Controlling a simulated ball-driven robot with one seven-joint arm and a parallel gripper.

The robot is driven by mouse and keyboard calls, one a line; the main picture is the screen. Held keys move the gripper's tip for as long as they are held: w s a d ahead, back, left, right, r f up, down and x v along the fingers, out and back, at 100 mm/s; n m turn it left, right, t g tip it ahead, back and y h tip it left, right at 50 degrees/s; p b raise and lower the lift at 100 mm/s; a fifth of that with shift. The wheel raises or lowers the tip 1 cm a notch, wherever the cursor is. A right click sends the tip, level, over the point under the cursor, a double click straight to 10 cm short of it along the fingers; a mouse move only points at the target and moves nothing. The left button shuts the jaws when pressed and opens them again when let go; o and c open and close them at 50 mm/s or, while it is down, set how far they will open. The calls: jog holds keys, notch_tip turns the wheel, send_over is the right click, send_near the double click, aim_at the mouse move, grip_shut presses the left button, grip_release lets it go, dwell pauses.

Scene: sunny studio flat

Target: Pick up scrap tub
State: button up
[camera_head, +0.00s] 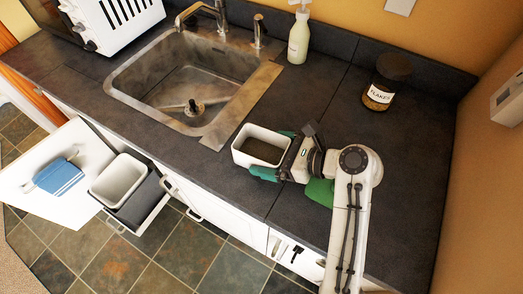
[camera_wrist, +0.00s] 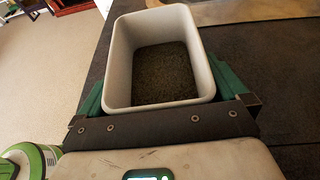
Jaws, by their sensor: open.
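The scrap tub (camera_head: 238,157) is a white, rounded rectangular tub with dark, crumbly contents. The wrist view shows the tub (camera_wrist: 121,62) between the fingers of my gripper (camera_wrist: 160,82). Whether the fingers touch its walls cannot be told.
The sink (camera_head: 185,85) with its tap lies behind and left of the tub. A soap bottle (camera_head: 298,42) and a flakes jar (camera_head: 379,92) stand at the back. A white toaster (camera_head: 115,20) is far left. Below the counter, a pull-out bin (camera_head: 118,178) is open.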

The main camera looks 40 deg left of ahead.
jog(key=shift+a, duration=0.1)
jog(key=shift+c, duration=0.2)
jog(key=c, duration=0.7)
